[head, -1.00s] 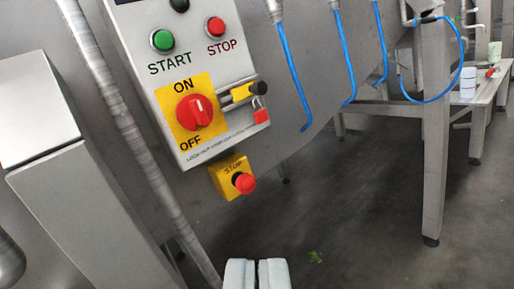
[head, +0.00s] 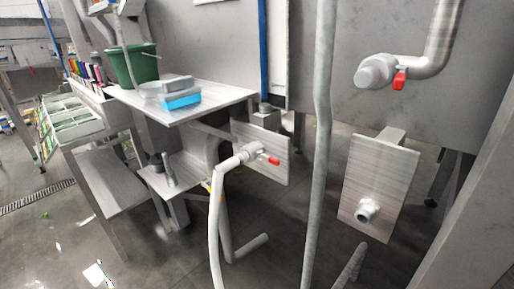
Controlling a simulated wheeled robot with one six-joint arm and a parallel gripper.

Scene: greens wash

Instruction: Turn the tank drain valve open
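Two valves with red handles are in the head view. One valve (head: 378,72) is at the upper right, on a grey pipe that bends in front of a large metal wall or tank side; its red handle (head: 399,81) hangs down, across the valve body. The other valve (head: 248,154) is in the middle, at the top of a white pipe; its red handle (head: 269,159) points right. No label shows which one is the tank drain valve. My gripper is not in view now, so its distance from either valve cannot be told.
A vertical grey pipe (head: 321,130) stands between the two valves. A metal plate with a round fitting (head: 367,211) is below the right valve. A metal table (head: 215,97) holds a green bucket (head: 132,67) and a blue item (head: 182,102). Open floor is at lower left.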

